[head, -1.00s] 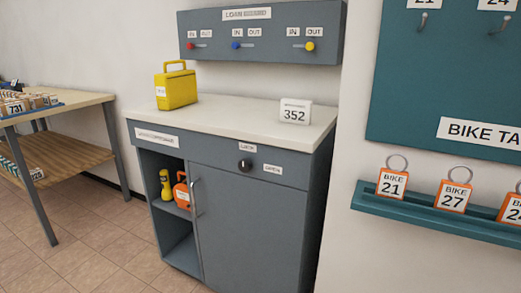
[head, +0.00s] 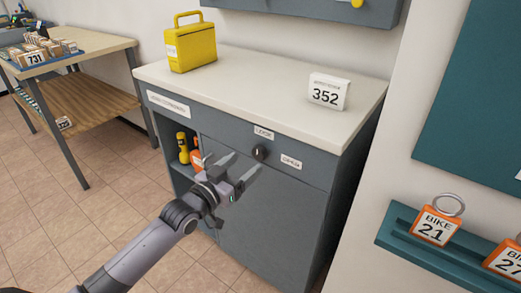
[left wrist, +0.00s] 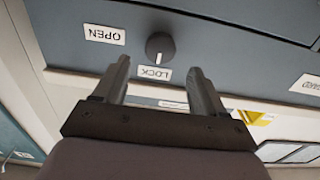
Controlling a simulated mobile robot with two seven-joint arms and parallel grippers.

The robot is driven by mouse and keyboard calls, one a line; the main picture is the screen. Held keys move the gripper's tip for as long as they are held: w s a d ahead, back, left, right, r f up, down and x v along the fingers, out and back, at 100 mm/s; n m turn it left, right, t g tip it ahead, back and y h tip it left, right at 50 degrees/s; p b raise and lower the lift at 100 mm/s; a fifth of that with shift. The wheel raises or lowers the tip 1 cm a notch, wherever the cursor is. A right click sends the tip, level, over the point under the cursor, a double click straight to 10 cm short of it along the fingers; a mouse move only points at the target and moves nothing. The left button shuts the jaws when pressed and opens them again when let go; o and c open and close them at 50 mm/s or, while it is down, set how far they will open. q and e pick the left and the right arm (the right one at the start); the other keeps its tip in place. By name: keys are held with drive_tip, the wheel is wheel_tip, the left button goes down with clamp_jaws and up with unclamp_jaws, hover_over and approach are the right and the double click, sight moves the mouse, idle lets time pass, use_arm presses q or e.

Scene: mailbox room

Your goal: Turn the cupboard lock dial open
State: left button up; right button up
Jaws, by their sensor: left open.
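The dark round lock dial (head: 260,153) sits on the grey cupboard's upper front panel (head: 226,133). The LOCK label (head: 264,131) is above it and the OPEN label (head: 291,162) is to its right. In the left wrist view, upside down, the dial (left wrist: 160,46) shows a pale mark on the side toward the LOCK label (left wrist: 153,73). The OPEN label (left wrist: 105,35) is to its left. My left gripper (head: 247,161) is open and empty in front of the dial. In the wrist view the dial lies beyond the gap between the fingertips, apparently untouched. My right gripper is out of view.
A yellow box (head: 190,47) and a white 352 block (head: 327,92) stand on the countertop (head: 262,82). A yellow item (head: 183,148) is in the open shelf. A wooden table (head: 100,45) is at left. A bike tag rail (head: 398,232) is at right.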

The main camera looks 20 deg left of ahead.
sight(257, 154)
use_arm(q)
drive_tip(key=shift+b+x, duration=0.45)
drive_tip(key=shift+x, duration=2.5)
drive_tip(key=c, duration=1)
